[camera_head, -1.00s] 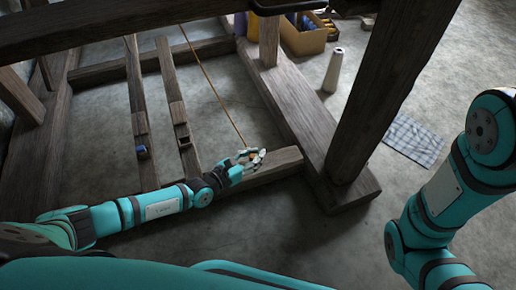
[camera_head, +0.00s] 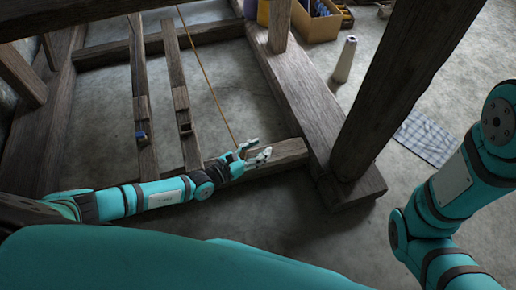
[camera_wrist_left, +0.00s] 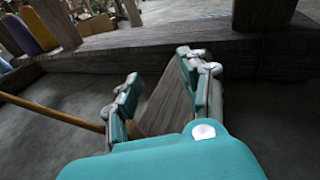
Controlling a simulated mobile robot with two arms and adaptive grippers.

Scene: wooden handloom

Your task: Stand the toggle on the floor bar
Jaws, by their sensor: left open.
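My left gripper (camera_head: 262,148) is open over the near floor bar (camera_head: 287,153), close to where that bar meets a thick side beam. The left wrist view shows its two fingers (camera_wrist_left: 160,72) spread apart, with the dark wood of the floor bar (camera_wrist_left: 168,100) between and beyond them. A thin tan cord (camera_head: 205,75) runs down from the loom to the gripper. It also shows in the left wrist view (camera_wrist_left: 50,112), passing behind the left finger. A small tan piece shows low between the fingers; I cannot tell whether it is the toggle. My right gripper is out of view.
Two long wooden treadles (camera_head: 140,110) (camera_head: 180,100) lie left of the gripper. A thick post (camera_head: 400,85) rises from the side beam (camera_head: 305,95) at right. A white cone (camera_head: 345,60), a cardboard box (camera_head: 316,24) and a checked cloth (camera_head: 426,137) are beyond.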

